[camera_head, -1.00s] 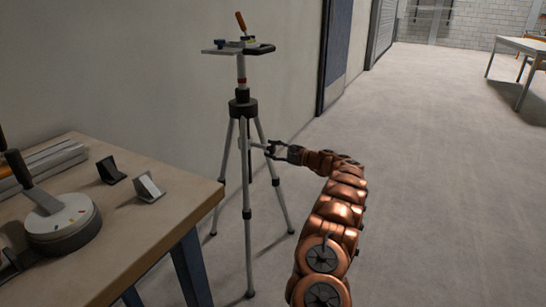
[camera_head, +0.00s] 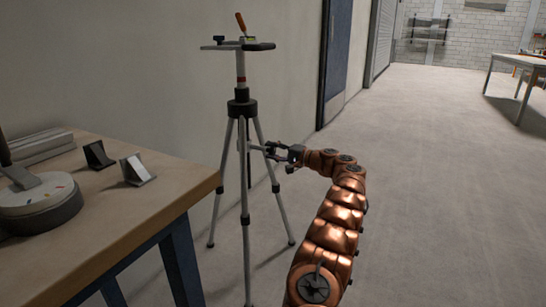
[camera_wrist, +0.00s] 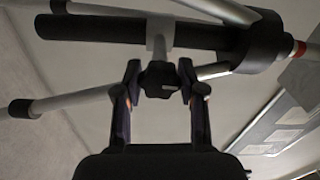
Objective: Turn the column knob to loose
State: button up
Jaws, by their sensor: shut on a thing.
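A tripod (camera_head: 242,108) with grey legs stands upright by the wall, with a flat head on top. In the wrist view its dark column (camera_wrist: 110,29) lies across the upper part of the picture, with a wide collar (camera_wrist: 255,42) at the right. The dark lobed column knob (camera_wrist: 160,80) sticks out from a grey bracket on the column. My gripper (camera_wrist: 160,72) has one finger on each side of the knob and is shut on it.
A workbench (camera_head: 130,205) at the left holds a round device (camera_head: 40,205) and two small angled blocks. An orange-handled thing (camera_head: 240,22) stands on the tripod head. Open floor (camera_head: 430,190) lies to the right, with a white table (camera_head: 515,62) far off.

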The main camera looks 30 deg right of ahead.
jog(key=shift+n, duration=0.4)
jog(key=o, duration=1.1)
jog(key=shift+o, duration=0.2)
jog(key=v, duration=1.2)
